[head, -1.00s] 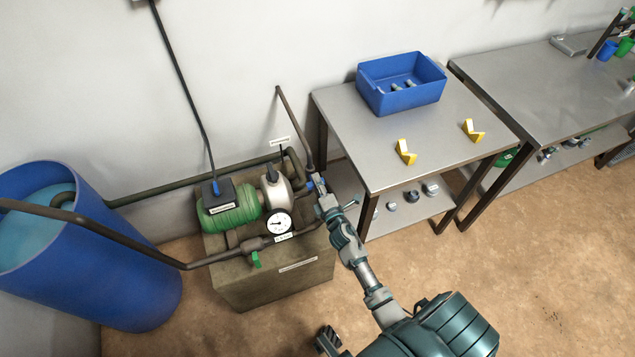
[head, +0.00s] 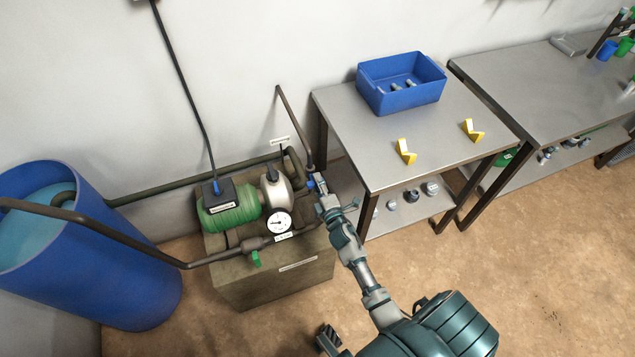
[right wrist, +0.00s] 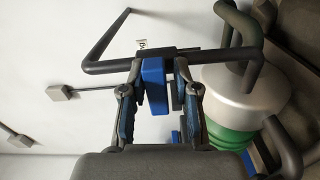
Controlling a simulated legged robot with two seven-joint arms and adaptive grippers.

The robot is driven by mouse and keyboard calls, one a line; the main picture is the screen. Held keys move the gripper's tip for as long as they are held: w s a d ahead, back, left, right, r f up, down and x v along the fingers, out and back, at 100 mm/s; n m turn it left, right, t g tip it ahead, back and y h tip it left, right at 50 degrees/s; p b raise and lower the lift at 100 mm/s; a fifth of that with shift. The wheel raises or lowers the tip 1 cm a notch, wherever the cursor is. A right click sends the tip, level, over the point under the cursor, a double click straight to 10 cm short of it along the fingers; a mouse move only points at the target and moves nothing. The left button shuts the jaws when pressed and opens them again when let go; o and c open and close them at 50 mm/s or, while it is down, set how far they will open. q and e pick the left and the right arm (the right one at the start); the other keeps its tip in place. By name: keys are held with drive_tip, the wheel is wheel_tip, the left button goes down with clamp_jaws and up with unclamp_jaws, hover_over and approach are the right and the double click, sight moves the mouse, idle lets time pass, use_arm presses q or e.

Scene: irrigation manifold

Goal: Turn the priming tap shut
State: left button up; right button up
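The tap with a blue handle (head: 311,183) sits on the thin pipe at the right of the pump and is partly hidden by my right gripper (head: 320,184). In the right wrist view the blue handle (right wrist: 154,86) lies between the two fingers of my right gripper (right wrist: 157,105), crossing the dark pipe in the picture. A gap shows between the left finger and the handle, and the fingers stand apart on either side. I cannot read the tap's label. My left gripper is not in view.
The green pump (head: 230,207) and a pressure gauge (head: 279,223) stand left of the gripper on a block (head: 275,280). A green-handled tap (head: 256,259) is in front. A blue barrel (head: 130,270) is at left; a metal table (head: 350,128) is at right.

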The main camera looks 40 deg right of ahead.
drive_tip(key=shift+o, duration=0.9)
drive_tip(key=shift+f, duration=0.2)
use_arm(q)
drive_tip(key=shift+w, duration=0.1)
use_arm(e)
drive_tip(key=shift+d+r, duration=0.1)
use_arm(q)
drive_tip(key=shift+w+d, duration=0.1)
use_arm(e)
drive_tip(key=v, duration=1.2)
